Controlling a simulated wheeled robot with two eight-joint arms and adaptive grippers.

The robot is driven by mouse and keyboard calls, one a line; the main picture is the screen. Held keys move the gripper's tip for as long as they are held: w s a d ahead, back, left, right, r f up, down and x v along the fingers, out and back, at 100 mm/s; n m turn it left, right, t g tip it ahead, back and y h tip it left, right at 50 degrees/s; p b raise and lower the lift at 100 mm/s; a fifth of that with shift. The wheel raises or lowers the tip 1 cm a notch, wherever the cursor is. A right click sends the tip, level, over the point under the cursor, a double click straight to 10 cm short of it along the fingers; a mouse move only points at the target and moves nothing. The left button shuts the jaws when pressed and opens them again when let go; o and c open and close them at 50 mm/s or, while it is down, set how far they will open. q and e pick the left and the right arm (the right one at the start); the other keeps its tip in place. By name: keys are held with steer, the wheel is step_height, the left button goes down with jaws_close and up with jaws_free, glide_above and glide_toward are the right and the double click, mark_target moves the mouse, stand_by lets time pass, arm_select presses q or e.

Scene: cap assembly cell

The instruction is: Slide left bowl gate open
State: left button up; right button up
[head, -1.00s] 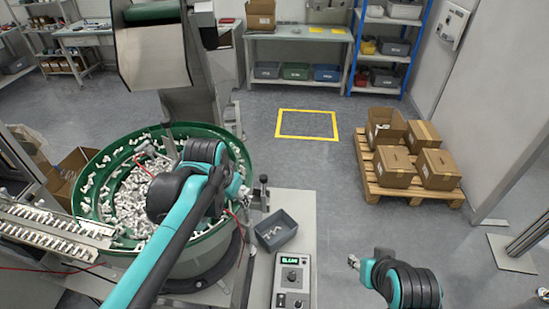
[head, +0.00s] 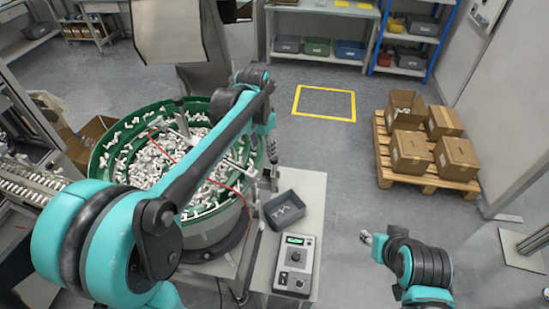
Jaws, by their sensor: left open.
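The green feeder bowl (head: 104,150) is full of small white and grey parts and stands at left. My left arm crosses in front of it. My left gripper (head: 243,164) is small in view at the bowl's right rim, open, partly hidden by my own wrist. A slim upright metal post (head: 273,153) with a dark top stands just right of it; I cannot tell whether they touch. I cannot make out the bowl gate clearly or how far open it is. My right gripper (head: 367,238) is over the floor at lower right, away from the bowl; its fingers are too small to read.
A dark grey bin (head: 285,211) with a few parts and a control box (head: 294,262) with a green display sit on the bench right of the bowl. A metal hopper (head: 166,35) hangs over the bowl. A pallet (head: 432,180) with cartons stands at right. The floor between is clear.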

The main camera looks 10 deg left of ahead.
mark_target(274, 157)
arm_select(q)
steer(key=w+f+m, duration=0.1)
steer(key=w+f, duration=0.1)
steer(key=w, duration=0.1)
steer(key=w+d+f+m+g, duration=0.1)
steer(key=w+f, duration=0.2)
steer(key=w+f+g, duration=0.1)
steer(key=w+f, duration=0.1)
steer(key=w, duration=0.1)
steer(key=shift+w+d+f+m, duration=0.15)
steer(key=shift+d+m, duration=0.2)
steer(key=shift+m, duration=0.05)
steer(key=shift+w+f, duration=0.1)
steer(key=shift+f, duration=0.2)
step_height(274, 157, down, 8)
steer(key=shift+r+b, duration=0.15)
steer(key=shift+b, duration=0.4)
steer(key=shift+c, duration=0.3)
steer(key=shift+r, duration=0.1)
jaws_close()
